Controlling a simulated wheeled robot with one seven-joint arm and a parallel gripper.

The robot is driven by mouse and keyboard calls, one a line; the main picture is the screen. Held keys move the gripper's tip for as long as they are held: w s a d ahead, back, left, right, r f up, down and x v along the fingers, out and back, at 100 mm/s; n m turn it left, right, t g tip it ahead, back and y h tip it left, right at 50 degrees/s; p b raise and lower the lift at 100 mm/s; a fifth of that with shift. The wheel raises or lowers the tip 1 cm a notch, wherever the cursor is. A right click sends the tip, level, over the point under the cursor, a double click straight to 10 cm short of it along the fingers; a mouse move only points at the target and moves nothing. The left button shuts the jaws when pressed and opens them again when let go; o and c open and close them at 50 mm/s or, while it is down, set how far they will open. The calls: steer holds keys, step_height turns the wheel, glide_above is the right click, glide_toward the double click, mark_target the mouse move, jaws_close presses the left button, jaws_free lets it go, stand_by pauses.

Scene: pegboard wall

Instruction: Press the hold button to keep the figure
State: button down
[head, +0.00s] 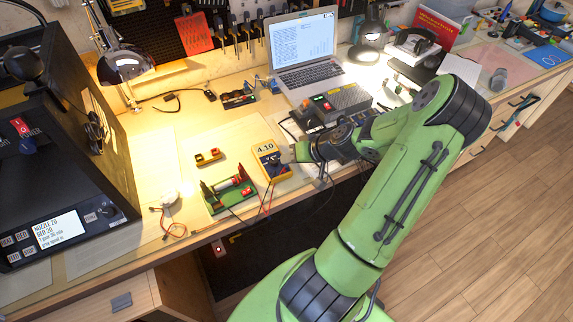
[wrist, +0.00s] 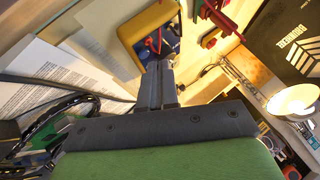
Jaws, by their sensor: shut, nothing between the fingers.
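The yellow multimeter (head: 262,150) lies on the bench, its display reading 4.10. Dark controls sit below the display, but I cannot pick out the hold button. My gripper (head: 286,156) is at the multimeter's right side in the head view, over or close against its lower part. In the wrist view the multimeter (wrist: 138,22) is at the top, and the shut fingers of my gripper (wrist: 160,62) point at its blue face. I cannot tell whether the fingertips touch it. They hide part of the face.
A green holder (head: 216,203) with red parts stands left of the multimeter, and red and black leads run nearby. A small yellow-and-red piece (head: 208,157) lies behind it. A dark box (head: 340,101) and a laptop (head: 305,60) are behind my arm.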

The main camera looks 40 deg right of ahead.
stand_by(0.5)
steer(key=shift+f+b, duration=0.5)
steer(key=shift+f, duration=0.05)
steer(key=shift+r, duration=0.1)
steer(key=shift+r+p, duration=0.4)
steer(key=shift+r, duration=0.05)
step_height(320, 180, up, 6)
steer(key=p, duration=0.4)
steer(key=shift+p, duration=0.3)
